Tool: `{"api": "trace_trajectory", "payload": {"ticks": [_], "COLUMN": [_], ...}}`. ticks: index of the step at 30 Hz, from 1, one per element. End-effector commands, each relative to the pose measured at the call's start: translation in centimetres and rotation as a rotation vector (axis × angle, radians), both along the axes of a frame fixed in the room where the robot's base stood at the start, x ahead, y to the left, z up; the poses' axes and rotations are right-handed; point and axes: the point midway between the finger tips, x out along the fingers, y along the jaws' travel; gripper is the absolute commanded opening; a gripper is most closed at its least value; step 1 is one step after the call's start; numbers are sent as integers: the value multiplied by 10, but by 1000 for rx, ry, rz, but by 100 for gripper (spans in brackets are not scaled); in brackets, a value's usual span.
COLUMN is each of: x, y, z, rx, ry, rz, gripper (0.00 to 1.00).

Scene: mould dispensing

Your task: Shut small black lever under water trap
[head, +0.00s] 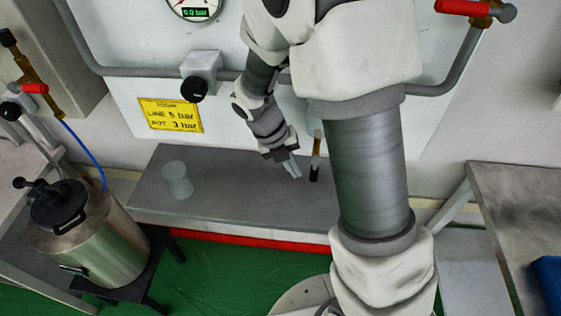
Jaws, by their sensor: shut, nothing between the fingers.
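The small black lever (314,174) hangs at the lower end of a short brass stem (317,145), above the grey bench. The water trap (315,122) above it is mostly hidden behind my arm; only a pale sliver shows. My gripper (295,170) is shut and empty. It is just left of the lever in the picture, and a narrow gap seems to show between them. I cannot tell its depth relative to the lever.
A grey bench (240,209) runs below, with a translucent cup (177,180) on it. A steel pressure pot (95,235) stands at left. A regulator with black knob (195,88), a pipe and a yellow sign (170,115) are on the wall panel. A metal table (515,195) is at right.

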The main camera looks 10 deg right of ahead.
Motion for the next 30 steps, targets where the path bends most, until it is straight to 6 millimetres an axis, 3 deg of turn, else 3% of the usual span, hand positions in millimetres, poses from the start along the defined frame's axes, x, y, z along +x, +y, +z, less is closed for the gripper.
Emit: {"api": "trace_trajectory", "payload": {"ticks": [6,30], "x": [-2,-3], "y": [-16,-18], "z": [0,-2], "rx": [0,-67], "ry": [1,24], "rz": [1,1], "gripper": [0,0]}}
